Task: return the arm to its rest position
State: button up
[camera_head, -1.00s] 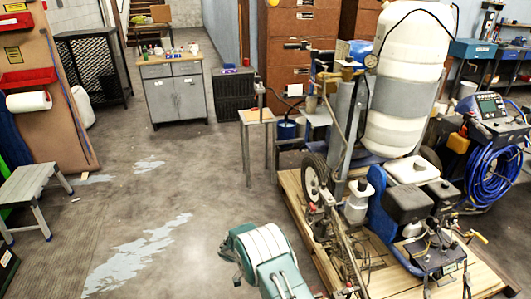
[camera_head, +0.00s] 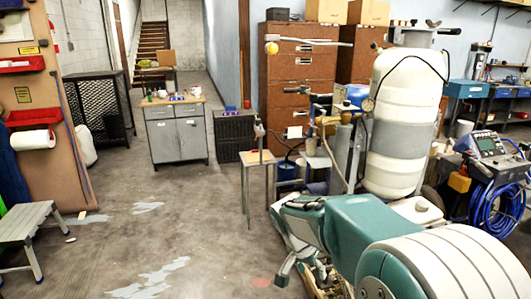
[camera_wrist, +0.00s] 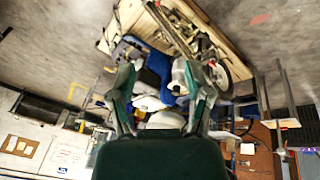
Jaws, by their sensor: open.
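My arm's teal and white links (camera_head: 365,225) rise from the bottom right of the head view and cover the lower part of the line striper (camera_head: 408,120). A grey finger of my gripper (camera_head: 283,275) shows at the arm's left end, in front of the striper. In the wrist view, my gripper (camera_wrist: 163,82) has its two teal and grey fingers spread apart, with nothing held between them. The striper on its wooden pallet (camera_wrist: 210,30) appears upside down beyond the fingers, apart from them as far as I can tell.
A small stand (camera_head: 258,172) is left of the striper. A grey cabinet (camera_head: 177,135) stands farther back, and a step stool (camera_head: 28,235) is at the left. A blue hose machine (camera_head: 495,170) is at the right.

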jog(key=s+d+r+n+t+y, duration=0.1)
jog(key=s+r, duration=0.4)
jog(key=s, duration=0.6)
jog(key=s+d+r+n+t+y, duration=0.2)
jog(key=s+d+r+n+t, duration=0.1)
jog(key=s, duration=0.9)
jog(key=r+n, duration=0.1)
jog(key=n, duration=0.1)
jog(key=shift+d+r+n+t+y, duration=0.2)
jog(key=shift+r+n+t+y, duration=0.1)
jog(key=shift+r, duration=0.1)
